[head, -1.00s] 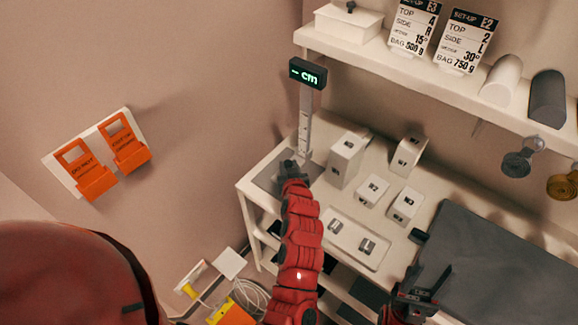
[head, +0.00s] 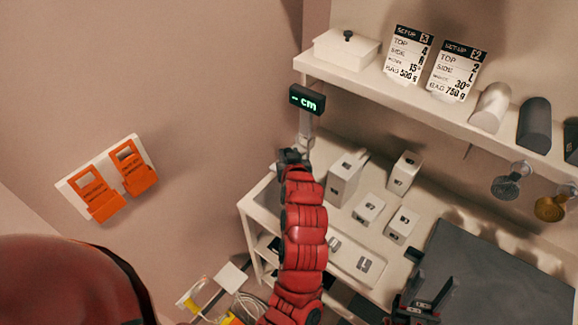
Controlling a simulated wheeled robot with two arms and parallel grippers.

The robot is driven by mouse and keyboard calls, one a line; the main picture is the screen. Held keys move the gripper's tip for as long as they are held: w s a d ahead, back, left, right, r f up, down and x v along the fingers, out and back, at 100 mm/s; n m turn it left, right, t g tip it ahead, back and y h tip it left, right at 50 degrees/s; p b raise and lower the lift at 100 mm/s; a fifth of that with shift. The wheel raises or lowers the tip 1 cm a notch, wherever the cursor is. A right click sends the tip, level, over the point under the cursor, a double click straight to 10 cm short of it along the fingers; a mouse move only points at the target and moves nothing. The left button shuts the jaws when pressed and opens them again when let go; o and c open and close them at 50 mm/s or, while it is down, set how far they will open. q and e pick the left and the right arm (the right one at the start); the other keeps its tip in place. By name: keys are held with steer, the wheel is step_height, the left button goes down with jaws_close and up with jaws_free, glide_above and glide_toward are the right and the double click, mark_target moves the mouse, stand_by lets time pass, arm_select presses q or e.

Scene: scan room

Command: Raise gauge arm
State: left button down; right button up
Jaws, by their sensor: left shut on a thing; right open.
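The gauge stands at the back left corner of the white table, with an upright scale post (head: 305,124) and a small black display (head: 307,99) on top that reads "- cm" in green. My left gripper (head: 291,156) is shut at the post, apparently on the gauge arm, which is mostly hidden behind the gripper and my red arm. My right gripper (head: 432,296) is open and empty at the lower right, above the table's front near the dark grey mat.
Several white numbered blocks (head: 346,178) stand right of the gauge, with a white tray (head: 352,257) in front. A shelf (head: 400,90) with set-up cards (head: 455,70) overhangs the back. Orange holders (head: 112,180) hang on the left wall.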

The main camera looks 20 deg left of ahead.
arm_select(q)
steer(key=shift+r+p, duration=0.3)
steer(key=shift+r, duration=2.05)
steer(key=c, duration=0.6)
jaws_free()
steer(key=shift+s+d+r, duration=0.1)
steer(key=shift+s+d, duration=0.15)
steer(key=shift+s, duration=0.2)
steer(key=p+v, duration=1.2)
steer(key=v, duration=0.4)
steer(key=shift+s+d+r+p, duration=0.1)
steer(key=shift+s+p, duration=0.05)
steer(key=shift+p, duration=0.2)
